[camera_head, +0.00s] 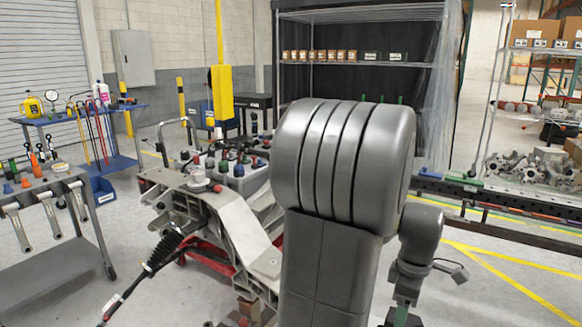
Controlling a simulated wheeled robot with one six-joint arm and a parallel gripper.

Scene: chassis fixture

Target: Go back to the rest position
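My grey arm fills the middle of the view, with a large ribbed joint at the top and a thick link running down to the lower edge. My gripper (402,316) shows only in part at the bottom edge, right of that link, pointing down. Its fingertips are cut off by the frame, so I cannot see whether it is open or holds anything. The chassis fixture (215,205), with a pale metal frame, stands left of my arm and is partly hidden behind it.
A tool trolley (60,262) stands at the left, with a blue cart (115,165) behind it. A black shaft (165,250) juts from the fixture. A dark rail bench (500,198) with metal castings runs along the right. Floor at the lower right is clear.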

